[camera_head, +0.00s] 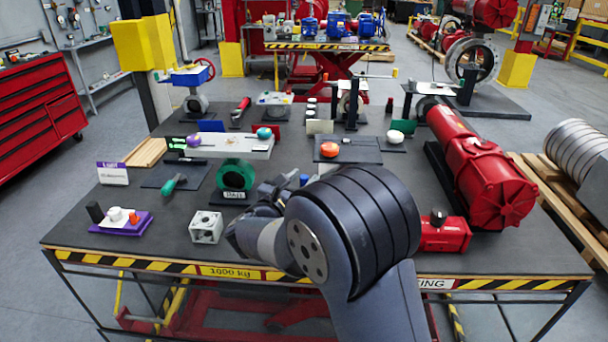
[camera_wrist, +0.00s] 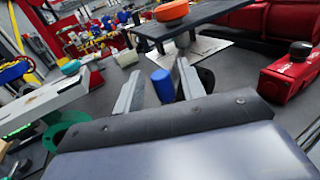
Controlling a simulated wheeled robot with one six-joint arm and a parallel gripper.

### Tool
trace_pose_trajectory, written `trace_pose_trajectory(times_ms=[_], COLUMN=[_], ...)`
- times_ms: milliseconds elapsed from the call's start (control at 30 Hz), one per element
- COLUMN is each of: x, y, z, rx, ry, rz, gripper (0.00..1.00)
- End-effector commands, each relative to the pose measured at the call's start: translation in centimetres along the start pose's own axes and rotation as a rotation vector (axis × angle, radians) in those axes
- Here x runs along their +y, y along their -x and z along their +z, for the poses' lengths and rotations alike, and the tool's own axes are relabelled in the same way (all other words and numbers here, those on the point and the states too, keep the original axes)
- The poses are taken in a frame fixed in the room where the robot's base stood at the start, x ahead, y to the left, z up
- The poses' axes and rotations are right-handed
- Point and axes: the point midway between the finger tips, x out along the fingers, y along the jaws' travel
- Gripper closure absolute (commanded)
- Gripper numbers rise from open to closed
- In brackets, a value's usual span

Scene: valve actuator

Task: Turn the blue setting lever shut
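A short upright blue cylinder (camera_wrist: 162,85) shows between the two fingers of my gripper (camera_wrist: 161,82) in the wrist view. It looks like the grip of the blue setting lever, but the rest of the lever is hidden or too small to tell. In the head view its blue top (camera_head: 304,180) shows just right of my gripper (camera_head: 284,184), partly behind my wrist. My gripper is open, with a finger on each side of the blue cylinder and gaps visible. It points forward, low over the table.
An orange knob (camera_head: 329,149) on a dark plate stands just beyond. A red box with a black knob (camera_head: 444,235) and a large red actuator (camera_head: 485,178) are to the right.

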Motion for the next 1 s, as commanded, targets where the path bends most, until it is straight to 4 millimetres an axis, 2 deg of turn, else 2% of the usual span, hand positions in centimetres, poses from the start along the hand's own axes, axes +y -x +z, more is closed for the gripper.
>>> trace_pose_trajectory(times_ms=[167,433,867,1000], x=[-0.04,-0.04,-0.04,-0.04], y=[-1.08,-1.15,-1.12,-1.12], z=[0.0,-0.04,-0.02,-0.02], rx=[0.0,0.0,0.0,0.0], ry=[0.0,-0.001,-0.001,-0.001], rz=[-0.001,0.0,0.0,0.0], gripper=[0.62,0.63,0.98,1.0])
